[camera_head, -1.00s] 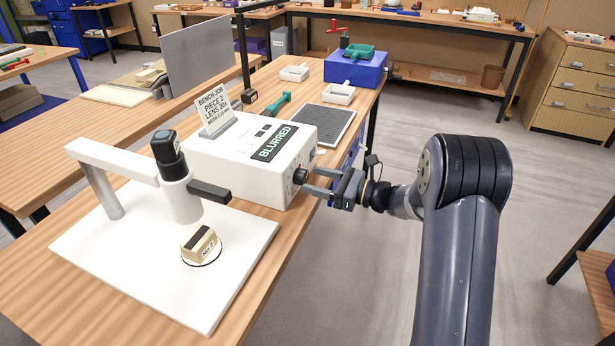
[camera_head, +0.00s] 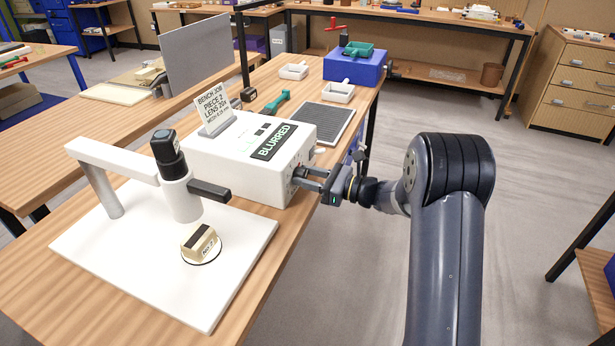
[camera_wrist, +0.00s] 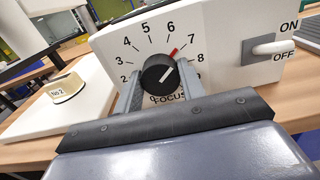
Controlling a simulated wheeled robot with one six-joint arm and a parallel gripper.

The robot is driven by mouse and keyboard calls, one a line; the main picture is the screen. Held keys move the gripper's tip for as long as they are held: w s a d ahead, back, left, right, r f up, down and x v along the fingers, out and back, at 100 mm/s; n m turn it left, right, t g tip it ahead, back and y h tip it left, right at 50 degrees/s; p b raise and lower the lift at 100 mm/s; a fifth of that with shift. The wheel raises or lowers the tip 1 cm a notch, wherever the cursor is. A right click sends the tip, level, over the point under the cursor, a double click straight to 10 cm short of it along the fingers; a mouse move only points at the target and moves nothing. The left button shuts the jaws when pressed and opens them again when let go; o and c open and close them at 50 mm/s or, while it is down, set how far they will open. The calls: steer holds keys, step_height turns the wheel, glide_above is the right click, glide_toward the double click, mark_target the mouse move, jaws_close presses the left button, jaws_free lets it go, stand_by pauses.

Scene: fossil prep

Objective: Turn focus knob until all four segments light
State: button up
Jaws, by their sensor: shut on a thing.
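The white box (camera_head: 240,178) stands on the bench, with a display reading BLURRED (camera_head: 275,142) on top. Small segment marks (camera_head: 262,131) sit beside it; I cannot tell how many are lit. The black focus knob (camera_wrist: 155,70) is on the box's side face, ringed by a number scale. My gripper (camera_head: 308,178) is shut on the knob, one finger on each side; the fingers also show in the wrist view (camera_wrist: 161,84). In the head view the knob is mostly hidden.
An ON/OFF toggle switch (camera_wrist: 272,47) sits right of the knob in the wrist view. A microscope stand (camera_head: 180,200) on a white base (camera_head: 110,255) holds a No 2 piece (camera_head: 201,243). A dark ribbed mat (camera_head: 325,120) lies behind the box. Floor right of the bench is clear.

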steer(key=shift+c, duration=1)
steer(key=shift+f+b, duration=0.1)
steer(key=shift+b, duration=0.4)
steer(key=shift+f+n+b, duration=0.15)
steer(key=shift+n+b, duration=0.55)
steer(key=shift+b, duration=0.2)
steer(key=n+b, duration=0.2)
steer(key=b, duration=0.2)
steer(key=shift+f, duration=0.1)
steer(key=n+b, duration=0.5)
steer(key=b, duration=0.1)
steer(key=shift+b, duration=0.4)
steer(key=shift+r+n+b, duration=0.2)
steer(key=shift+n+b, duration=0.8)
steer(key=shift+b, duration=0.05)
steer(key=shift+r, duration=0.1)
